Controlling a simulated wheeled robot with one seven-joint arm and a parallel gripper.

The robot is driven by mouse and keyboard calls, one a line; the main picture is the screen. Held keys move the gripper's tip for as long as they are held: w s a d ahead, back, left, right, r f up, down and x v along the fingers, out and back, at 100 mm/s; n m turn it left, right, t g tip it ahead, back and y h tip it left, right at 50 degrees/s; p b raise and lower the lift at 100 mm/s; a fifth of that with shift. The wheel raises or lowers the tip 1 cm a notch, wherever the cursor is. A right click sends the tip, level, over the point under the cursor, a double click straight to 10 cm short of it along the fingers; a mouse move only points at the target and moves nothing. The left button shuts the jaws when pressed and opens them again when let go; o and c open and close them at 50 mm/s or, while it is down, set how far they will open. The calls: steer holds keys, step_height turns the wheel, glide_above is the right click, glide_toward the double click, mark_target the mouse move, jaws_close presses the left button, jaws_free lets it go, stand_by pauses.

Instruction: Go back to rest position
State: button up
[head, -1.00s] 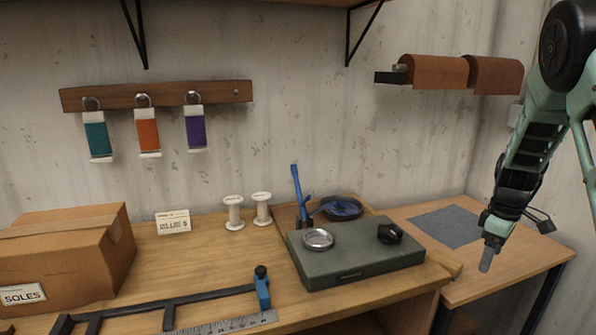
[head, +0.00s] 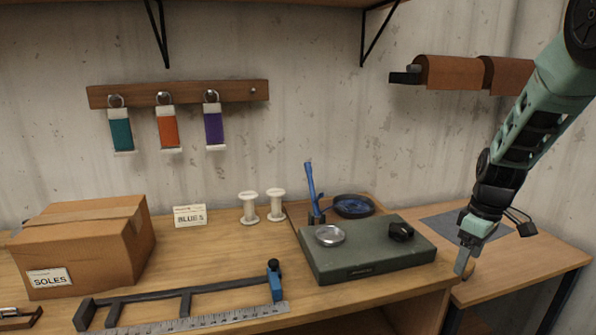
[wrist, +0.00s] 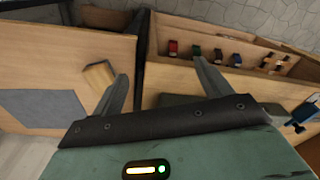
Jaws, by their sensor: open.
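My gripper (head: 463,262) hangs at the right in the head view, pointing down beside the right end of the workbench. It is apart from the green case (head: 365,265) on the bench. In the wrist view my gripper (wrist: 165,88) shows two fingers spread wide with nothing between them. A wooden edge and the side of the bench lie beyond the fingers.
The bench (head: 215,262) holds a SOLES box (head: 85,250), a label card (head: 190,216), two white spools (head: 262,207), a ruler (head: 200,323) and a blue-ended clamp (head: 190,292). A side table with a grey mat (head: 445,221) stands right. Leather rolls (head: 450,73) hang above.

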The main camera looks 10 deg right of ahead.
steer(key=s+a+r, duration=0.2)
steer(key=s+a, duration=0.1)
steer(key=a, duration=0.7)
steer(key=s+a+r, duration=0.2)
steer(key=s+a, duration=0.1)
steer(key=a, duration=0.8)
steer(key=s+a+r+n, duration=0.1)
steer(key=s+a, duration=0.5)
steer(key=s, duration=0.3)
steer(key=s+a+n, duration=0.1)
steer(key=s+a, duration=0.5)
steer(key=s, duration=0.3)
steer(key=shift+s+r, duration=0.3)
steer(key=shift+r, duration=0.05)
